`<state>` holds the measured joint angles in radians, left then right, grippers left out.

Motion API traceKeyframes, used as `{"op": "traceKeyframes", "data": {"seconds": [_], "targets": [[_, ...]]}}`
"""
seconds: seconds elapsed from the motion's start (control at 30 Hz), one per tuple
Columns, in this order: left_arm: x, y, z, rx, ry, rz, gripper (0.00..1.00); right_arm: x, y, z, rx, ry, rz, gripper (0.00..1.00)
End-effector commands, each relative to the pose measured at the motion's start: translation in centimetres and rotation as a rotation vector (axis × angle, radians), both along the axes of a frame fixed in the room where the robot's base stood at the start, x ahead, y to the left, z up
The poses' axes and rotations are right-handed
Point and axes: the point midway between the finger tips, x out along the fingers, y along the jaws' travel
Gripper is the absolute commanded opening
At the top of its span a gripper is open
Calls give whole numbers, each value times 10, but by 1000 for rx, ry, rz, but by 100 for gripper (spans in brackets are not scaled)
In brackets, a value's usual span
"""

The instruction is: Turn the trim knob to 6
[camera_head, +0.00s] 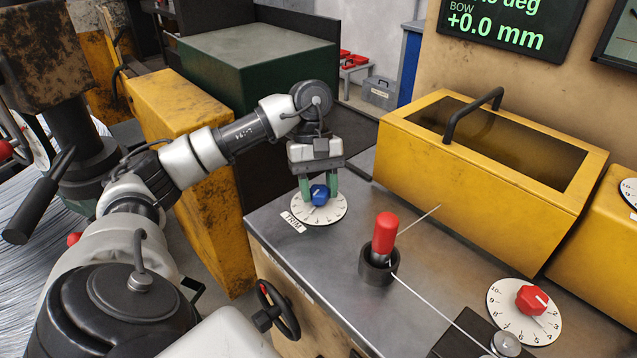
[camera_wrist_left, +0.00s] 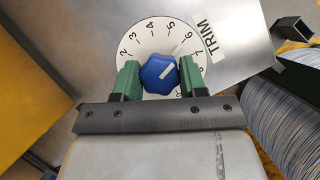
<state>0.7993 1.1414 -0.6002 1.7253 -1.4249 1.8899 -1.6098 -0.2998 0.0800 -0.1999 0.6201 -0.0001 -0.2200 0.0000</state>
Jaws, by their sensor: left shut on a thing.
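The blue trim knob (camera_head: 320,195) sits at the middle of a white numbered dial (camera_head: 298,208) beside the TRIM label (camera_head: 293,222). My left gripper (camera_head: 319,190) comes down from above and is shut on the knob, with a green finger on each side. In the left wrist view, the knob (camera_wrist_left: 159,74) sits between the fingers, and the dial (camera_wrist_left: 150,38) shows around it. The knob's white line points up and right, roughly towards the 6; I cannot tell its exact reading. Part of the dial is hidden by the gripper. My right gripper is not in view.
A red-handled tool (camera_head: 385,235) stands in a black holder with a thin rod near it. A red knob on another dial (camera_head: 497,303) is at right. A yellow cover (camera_head: 470,165) stands behind, and a black handwheel (camera_head: 277,310) is on the front.

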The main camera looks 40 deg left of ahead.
Motion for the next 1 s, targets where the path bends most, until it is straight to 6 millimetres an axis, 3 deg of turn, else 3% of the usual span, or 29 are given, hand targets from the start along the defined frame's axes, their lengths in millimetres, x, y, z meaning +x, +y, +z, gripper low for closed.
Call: {"op": "traceKeyframes", "data": {"seconds": [0.23,0.27,0.4,0.77,1.0], "targets": [[1,1,1,3,-4,5,18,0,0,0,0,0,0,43],[1,1,1,3,-4,5,45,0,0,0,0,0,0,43],[1,1,1,3,-3,4,66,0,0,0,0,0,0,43],[2,2,5,1,-2,3,66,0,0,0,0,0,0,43],[11,16,46,0,-7,6,66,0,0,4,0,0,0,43]]}}
